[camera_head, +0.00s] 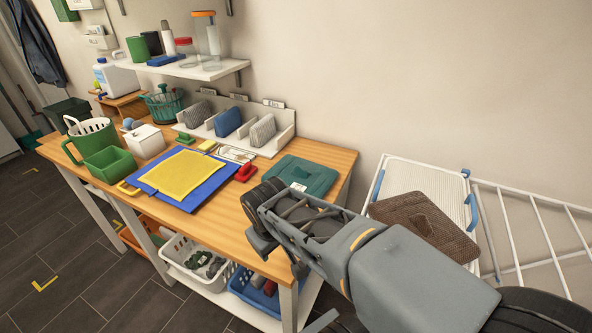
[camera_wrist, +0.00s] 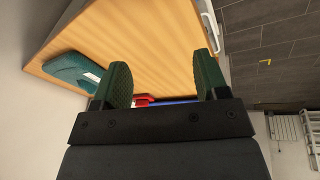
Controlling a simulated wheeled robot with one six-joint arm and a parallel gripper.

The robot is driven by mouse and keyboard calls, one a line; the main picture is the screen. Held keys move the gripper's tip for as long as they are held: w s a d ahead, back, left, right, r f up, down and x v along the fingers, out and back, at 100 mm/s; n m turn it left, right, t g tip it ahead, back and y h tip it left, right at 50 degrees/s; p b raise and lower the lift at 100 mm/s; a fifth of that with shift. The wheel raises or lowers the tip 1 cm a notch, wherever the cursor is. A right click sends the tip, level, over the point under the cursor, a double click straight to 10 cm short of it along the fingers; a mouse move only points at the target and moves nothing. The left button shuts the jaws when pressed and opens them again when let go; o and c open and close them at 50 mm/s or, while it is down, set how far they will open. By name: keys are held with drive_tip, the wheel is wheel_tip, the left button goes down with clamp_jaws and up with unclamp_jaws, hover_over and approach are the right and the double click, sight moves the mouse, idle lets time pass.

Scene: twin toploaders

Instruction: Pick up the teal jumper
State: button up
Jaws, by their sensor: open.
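The teal jumper (camera_head: 308,174) lies folded and flat at the right end of the wooden table, with a small white label on it. Its near edge is partly hidden behind my arm in the head view. In the wrist view the jumper (camera_wrist: 74,70) is to the left of my fingers, near the table's edge. My gripper (camera_wrist: 163,70) is open, with bare tabletop between its two green fingertips. In the head view my gripper (camera_head: 258,215) is above the table's front right part, in front of the jumper and apart from it.
A red object (camera_head: 246,172) lies left of the jumper, and a blue mat with a yellow cloth (camera_head: 182,174) further left. A white divider rack (camera_head: 280,143) stands behind. A white drying rack (camera_head: 425,182) with a brown folded cloth (camera_head: 425,222) is on the right.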

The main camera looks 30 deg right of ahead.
drive_tip(key=o, duration=0.5)
drive_tip(key=w+d+n+h+p, duration=0.1)
drive_tip(key=w+d+n+h, duration=0.1)
drive_tip(key=w+d+n, duration=0.1)
drive_tip(key=w+d+n+h+p, duration=0.1)
drive_tip(key=w+d+n+h, duration=0.1)
drive_tip(key=w+d+n, duration=0.1)
drive_tip(key=w+d+r+n+g+h+p, duration=0.1)
drive_tip(key=w+d+n+h, duration=0.2)
drive_tip(key=d+n, duration=0.1)
drive_tip(key=shift+w, duration=0.15)
drive_tip(key=shift+c, duration=0.2)
drive_tip(key=n+t+h+p, duration=0.2)
drive_tip(key=n+t+h, duration=0.15)
drive_tip(key=n, duration=0.65)
approach(299, 168)
drive_tip(key=d, duration=0.1)
drive_tip(key=d+f, duration=0.1)
drive_tip(key=w+d+n, duration=0.1)
drive_tip(key=shift+d+f+t+p, duration=0.1)
drive_tip(key=shift+f+t+p, duration=0.25)
drive_tip(key=shift+p+x, duration=0.85)
drive_tip(key=shift+x, duration=2.25)
